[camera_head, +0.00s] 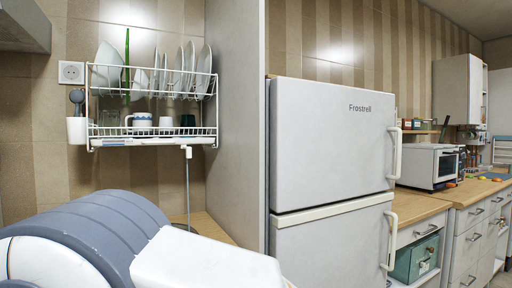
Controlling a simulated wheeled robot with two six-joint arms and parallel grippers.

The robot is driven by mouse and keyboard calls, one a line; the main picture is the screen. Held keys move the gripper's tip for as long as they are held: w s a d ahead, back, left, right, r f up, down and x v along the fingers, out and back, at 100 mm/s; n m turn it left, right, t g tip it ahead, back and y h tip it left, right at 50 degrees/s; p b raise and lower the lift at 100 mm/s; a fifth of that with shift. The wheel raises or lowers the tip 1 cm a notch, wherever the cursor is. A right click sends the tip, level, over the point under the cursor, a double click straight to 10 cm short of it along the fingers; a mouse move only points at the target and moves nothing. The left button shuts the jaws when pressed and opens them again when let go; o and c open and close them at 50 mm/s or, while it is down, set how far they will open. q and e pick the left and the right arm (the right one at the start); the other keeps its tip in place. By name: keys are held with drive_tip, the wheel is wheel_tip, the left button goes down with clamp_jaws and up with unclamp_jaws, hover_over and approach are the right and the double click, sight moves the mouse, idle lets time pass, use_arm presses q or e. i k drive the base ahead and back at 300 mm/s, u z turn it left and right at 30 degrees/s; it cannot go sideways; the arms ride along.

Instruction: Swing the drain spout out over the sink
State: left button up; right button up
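A white wire dish rack (150,95) hangs on the tiled wall at the left, with a shallow tray (130,141) along its bottom. Below the tray's right end is a small white fitting (187,151) above a thin upright grey rod (188,190). This may be the drain spout or part of a tap; I cannot tell which. The sink cannot be made out; my large white and grey arm fills the lower left and covers much of the counter there. Neither of my grippers shows in the view.
Plates stand in the rack's upper tier, cups below. A white utensil holder (76,130) hangs at its left. A tall grey panel (235,120) separates the rack from the white fridge (330,170). A wooden counter (415,207) with a microwave (427,166) lies farther right.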

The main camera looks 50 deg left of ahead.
sight(188, 149)
drive_tip(key=z, duration=0.15)
drive_tip(key=i, duration=1.1)
drive_tip(key=u, duration=0.95)
